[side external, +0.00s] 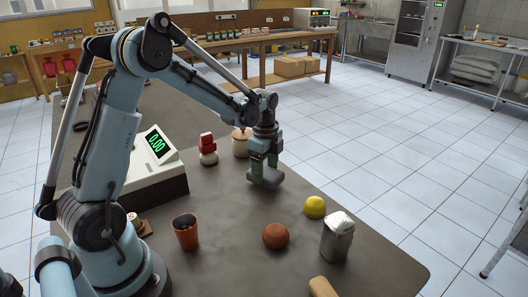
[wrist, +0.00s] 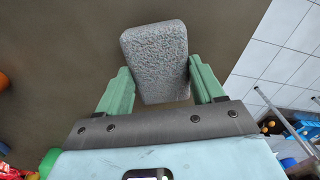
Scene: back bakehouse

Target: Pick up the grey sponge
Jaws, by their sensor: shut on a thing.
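The grey sponge (wrist: 155,60) is a speckled rounded block between the green fingers of my gripper (wrist: 160,88) in the wrist view. In the side external view the grey sponge (side external: 266,177) is at the lower end of my gripper (side external: 264,165), over the dark table. The gripper is shut on the sponge. I cannot tell whether the sponge touches the table.
The table (side external: 222,270) has bare room between.

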